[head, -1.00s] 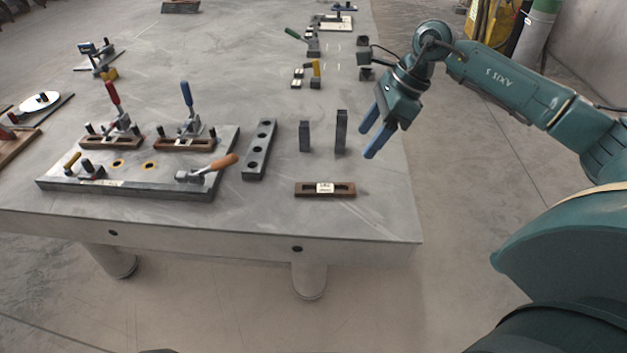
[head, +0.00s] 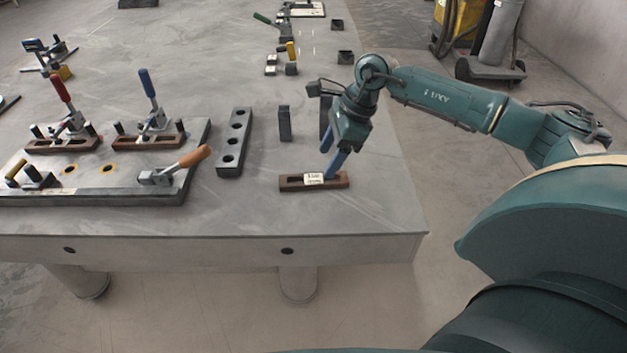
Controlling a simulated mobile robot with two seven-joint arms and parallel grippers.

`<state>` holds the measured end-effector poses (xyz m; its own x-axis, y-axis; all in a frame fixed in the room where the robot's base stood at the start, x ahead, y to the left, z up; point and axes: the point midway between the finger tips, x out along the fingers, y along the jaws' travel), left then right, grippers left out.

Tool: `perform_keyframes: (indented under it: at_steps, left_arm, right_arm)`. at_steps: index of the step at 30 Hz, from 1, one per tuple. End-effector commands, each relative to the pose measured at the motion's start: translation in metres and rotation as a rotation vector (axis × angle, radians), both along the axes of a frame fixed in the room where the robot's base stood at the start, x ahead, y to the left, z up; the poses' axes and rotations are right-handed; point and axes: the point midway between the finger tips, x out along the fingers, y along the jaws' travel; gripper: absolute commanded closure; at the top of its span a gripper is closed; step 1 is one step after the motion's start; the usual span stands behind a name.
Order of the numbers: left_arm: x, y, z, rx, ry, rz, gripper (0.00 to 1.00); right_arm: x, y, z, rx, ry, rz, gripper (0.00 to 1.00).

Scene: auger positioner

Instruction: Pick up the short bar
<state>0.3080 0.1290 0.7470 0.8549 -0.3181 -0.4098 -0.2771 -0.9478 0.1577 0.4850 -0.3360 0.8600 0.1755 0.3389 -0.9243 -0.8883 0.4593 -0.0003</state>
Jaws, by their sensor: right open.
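Two dark grey bars stand upright near the right side of the table. The shorter bar (head: 284,123) is in full view. The taller bar (head: 325,115) stands just right of it and is partly hidden behind my right gripper. My right gripper (head: 331,162) is open with blue fingers pointing down, in front of the taller bar and right of the shorter one. Nothing is between its fingers. One fingertip overlaps the brown slotted block in the picture; whether they touch I cannot tell. My left gripper is out of view.
The brown slotted block (head: 297,184) with a white label lies near the front edge. A grey bar with holes (head: 235,140) lies left of the upright bars. A fixture plate (head: 120,190) with clamps fills the left. The table (head: 370,215) is clear at its front right corner.

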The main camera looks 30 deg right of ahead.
Motion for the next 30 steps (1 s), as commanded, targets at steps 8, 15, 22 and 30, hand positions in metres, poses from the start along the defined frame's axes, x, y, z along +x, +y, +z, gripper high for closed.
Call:
perform_keyframes:
  at_steps: [8,15,22,30]
  left_arm:
    - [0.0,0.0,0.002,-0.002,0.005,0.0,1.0]
    - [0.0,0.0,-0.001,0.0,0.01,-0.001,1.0]
    - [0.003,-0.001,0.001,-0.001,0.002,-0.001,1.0]
    - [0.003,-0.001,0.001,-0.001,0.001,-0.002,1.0]
  right_arm:
    - [0.004,0.015,-0.025,0.002,0.002,0.0,0.38]
    - [0.008,0.023,-0.047,0.001,0.0,-0.001,0.38]
    - [0.008,0.023,-0.046,0.001,0.0,0.0,0.45]
    - [0.008,0.023,-0.046,0.001,0.0,0.0,0.67]
